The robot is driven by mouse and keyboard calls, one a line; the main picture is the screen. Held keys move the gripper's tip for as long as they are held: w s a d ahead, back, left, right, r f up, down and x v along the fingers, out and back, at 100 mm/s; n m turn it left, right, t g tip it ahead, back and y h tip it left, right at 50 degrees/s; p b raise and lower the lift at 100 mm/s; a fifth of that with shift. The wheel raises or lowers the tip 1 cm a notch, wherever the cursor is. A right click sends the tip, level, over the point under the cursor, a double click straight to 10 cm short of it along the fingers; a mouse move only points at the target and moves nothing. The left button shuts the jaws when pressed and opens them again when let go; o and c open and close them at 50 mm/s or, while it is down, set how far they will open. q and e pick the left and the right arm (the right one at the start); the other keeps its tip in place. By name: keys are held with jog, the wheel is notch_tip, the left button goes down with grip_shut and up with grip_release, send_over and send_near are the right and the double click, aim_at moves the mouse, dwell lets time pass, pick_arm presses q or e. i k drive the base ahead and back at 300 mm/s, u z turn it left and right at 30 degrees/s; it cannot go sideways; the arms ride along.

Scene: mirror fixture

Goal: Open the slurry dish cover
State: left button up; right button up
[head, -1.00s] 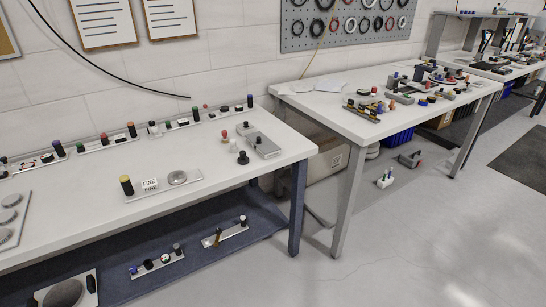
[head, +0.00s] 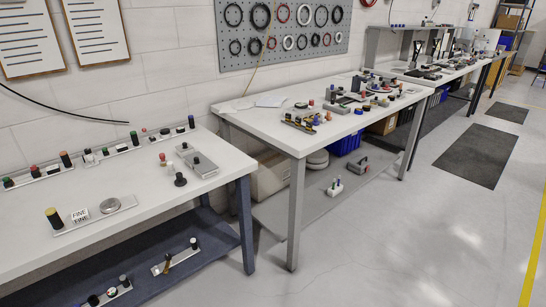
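No part of the scene is labelled as a slurry dish. A round grey metal disc (head: 110,205), which may be the covered dish, sits on a thin light tray (head: 95,220) near the front of the left bench. A white card reading "FINE" (head: 80,215) and a dark cylinder with a yellowish band (head: 53,217) stand on the same tray. Whether the disc is a lid is too small to tell. Neither of my grippers is in view.
The left white bench (head: 140,178) holds a grey block with dark knobs (head: 197,160) and rows of small coloured pieces at the back. A second bench (head: 260,118) stands beyond a gap, crowded with parts. Grey floor (head: 400,235) at right is open, with dark mats (head: 470,155).

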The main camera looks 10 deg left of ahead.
aim_at(203, 165)
jog(key=z, duration=0.95)
jog(key=i, duration=5.3)
jog(key=u, duration=4.2)
